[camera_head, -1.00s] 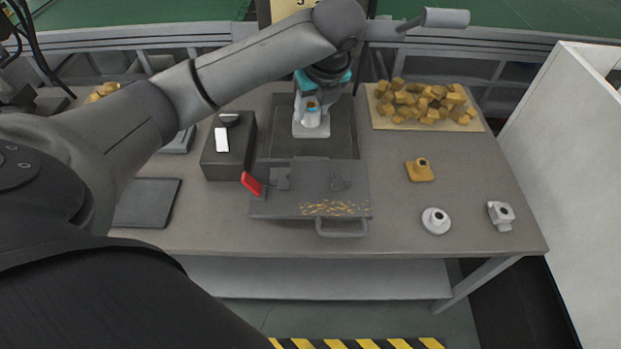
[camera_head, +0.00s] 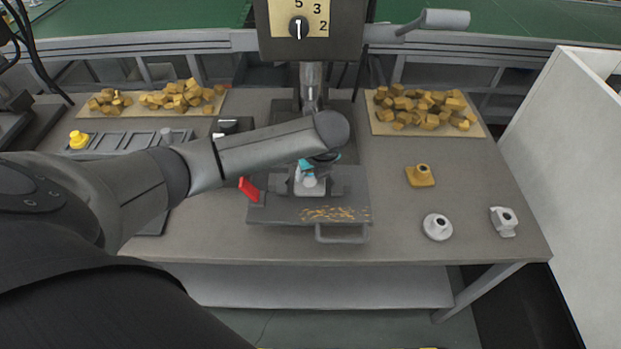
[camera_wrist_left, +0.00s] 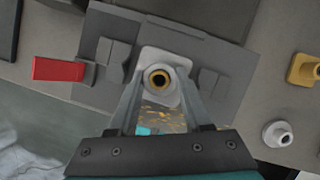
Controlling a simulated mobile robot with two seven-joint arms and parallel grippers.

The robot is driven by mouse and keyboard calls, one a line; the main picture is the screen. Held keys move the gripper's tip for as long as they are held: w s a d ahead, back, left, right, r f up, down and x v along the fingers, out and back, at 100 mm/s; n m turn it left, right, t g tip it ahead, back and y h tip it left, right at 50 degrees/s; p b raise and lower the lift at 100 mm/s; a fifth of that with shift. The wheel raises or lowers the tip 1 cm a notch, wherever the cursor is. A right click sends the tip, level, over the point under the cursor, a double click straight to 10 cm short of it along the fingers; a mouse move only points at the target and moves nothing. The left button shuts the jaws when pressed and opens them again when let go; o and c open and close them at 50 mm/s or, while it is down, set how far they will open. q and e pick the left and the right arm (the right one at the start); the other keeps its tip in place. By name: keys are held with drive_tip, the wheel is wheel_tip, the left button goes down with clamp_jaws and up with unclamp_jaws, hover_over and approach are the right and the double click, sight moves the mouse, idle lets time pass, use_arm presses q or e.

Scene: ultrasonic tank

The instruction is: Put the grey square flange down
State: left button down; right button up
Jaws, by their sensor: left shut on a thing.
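My left gripper (camera_head: 311,182) is shut on the grey square flange (camera_wrist_left: 147,62), a light grey piece with a squarish base and a brass-coloured ring around its dark bore. In the head view, gripper and flange are over the dark fixture plate (camera_head: 277,210), between its two grey jaw blocks. In the left wrist view, the flange shows between the fingertips, with jaw blocks to its left and right. I cannot tell whether it touches the plate. A red lever (camera_head: 249,189) sits at the plate's left side. My right gripper is not in view.
Brass shavings and a loop handle (camera_head: 342,238) are at the plate's front. At right lie a yellow flange (camera_head: 420,179), a round grey flange (camera_head: 437,227) and another grey part (camera_head: 503,221). Boards of brass-coloured chunks stand at the back. A dial box (camera_head: 310,47) is behind.

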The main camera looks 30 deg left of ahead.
use_arm(q)
drive_tip(key=shift+f, duration=1.05)
drive_tip(key=shift+c, duration=1.7)
unclamp_jaws()
drive_tip(key=shift+f, duration=0.1)
drive_tip(key=p+v, duration=0.2)
drive_tip(key=v, duration=1)
drive_tip(key=shift+a, duration=0.1)
